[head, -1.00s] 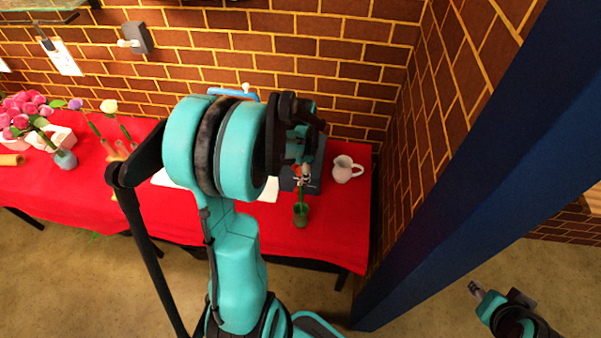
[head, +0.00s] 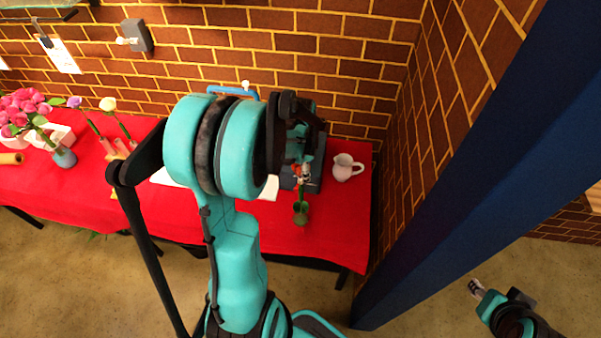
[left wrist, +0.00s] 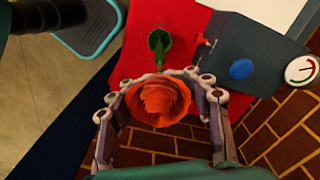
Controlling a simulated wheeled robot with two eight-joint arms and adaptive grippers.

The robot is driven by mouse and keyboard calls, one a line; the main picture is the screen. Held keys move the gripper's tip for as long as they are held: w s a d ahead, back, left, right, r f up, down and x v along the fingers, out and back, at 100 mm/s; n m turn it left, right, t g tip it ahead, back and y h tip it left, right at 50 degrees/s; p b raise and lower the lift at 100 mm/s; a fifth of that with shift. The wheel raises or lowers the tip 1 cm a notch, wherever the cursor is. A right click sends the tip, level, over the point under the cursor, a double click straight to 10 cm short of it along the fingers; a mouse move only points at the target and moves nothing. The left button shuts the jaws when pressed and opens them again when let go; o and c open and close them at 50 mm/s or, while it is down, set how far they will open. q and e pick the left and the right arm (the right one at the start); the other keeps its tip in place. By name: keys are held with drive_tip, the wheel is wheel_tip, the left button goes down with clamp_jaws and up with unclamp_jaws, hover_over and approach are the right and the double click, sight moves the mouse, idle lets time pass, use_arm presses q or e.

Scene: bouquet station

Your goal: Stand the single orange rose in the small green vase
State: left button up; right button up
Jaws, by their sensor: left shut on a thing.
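The orange rose (left wrist: 158,100) is between the fingers of my left gripper (left wrist: 160,108), which is shut on it just below the bloom. In the head view the rose (head: 302,171) hangs upright under the left gripper (head: 301,165), with its green stem running down. The small green vase (head: 300,214) stands on the red table directly below, and it also shows in the left wrist view (left wrist: 158,41). The stem's lower end meets the vase mouth; how deep it reaches is hidden. My right gripper (head: 474,287) is far off at lower right, small in view.
A white pitcher (head: 345,168) stands right of the vase. Pink flowers (head: 22,108) stand far left. A blue post (head: 460,190) rises at right.

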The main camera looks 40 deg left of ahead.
use_arm(q)
drive_tip(key=shift+f+b, duration=0.45)
drive_tip(key=shift+f, duration=0.05)
idle(0.4)
drive_tip(key=o, duration=1.4)
wheel_tip(320, 180, up, 12)
drive_tip(key=shift+r, duration=0.1)
drive_tip(key=s+d+f+n+t+b, duration=0.2)
drive_tip(key=d+f+b, duration=0.2)
drive_tip(key=d, duration=0.2)
drive_tip(key=s+d+f+n+t+b, duration=0.2)
drive_tip(key=s+d+f+b, duration=0.1)
drive_tip(key=d, duration=0.3)
drive_tip(key=s+d+f+n+t+b, duration=0.2)
drive_tip(key=d+f+t+b, duration=0.1)
drive_tip(key=d+f+b, duration=0.2)
drive_tip(key=shift+s+d, duration=0.2)
drive_tip(key=shift+d, duration=0.45)
